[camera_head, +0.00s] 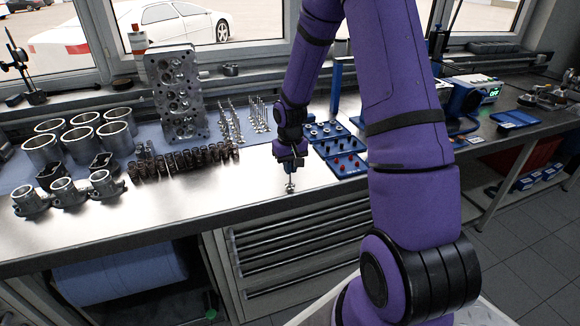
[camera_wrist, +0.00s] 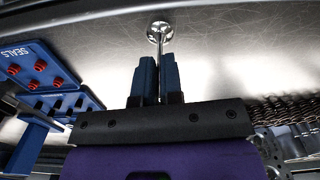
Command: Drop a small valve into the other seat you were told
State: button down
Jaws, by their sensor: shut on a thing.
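My gripper (camera_head: 290,165) points down over the bare metal bench, in front of the blue trays. In the wrist view its two blue fingers (camera_wrist: 160,78) are shut on the stem of a shiny valve (camera_wrist: 158,32), with the round valve head beyond the fingertips. The valve's head also shows below the gripper in the head view (camera_head: 290,187); I cannot tell whether it touches the bench. The grey cylinder head (camera_head: 178,98) stands upright at the back, left of my gripper, its round seats facing the room. More valves (camera_head: 231,124) stand upright in rows beside it.
Dark springs (camera_head: 185,162) stand in rows left of my gripper. Cylinder liners (camera_head: 73,138) and flanged castings (camera_head: 68,192) fill the left. Blue trays (camera_head: 345,165), one labelled SEALS in the wrist view (camera_wrist: 45,65), lie close right. The bench's front strip is clear.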

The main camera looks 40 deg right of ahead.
jog(key=shift+f, duration=0.55)
jog(key=c, duration=1.2)
grip_release()
notch_tip(320, 180, up, 11)
jog(key=shift+f, duration=0.2)
jog(key=shift+r, duration=0.15)
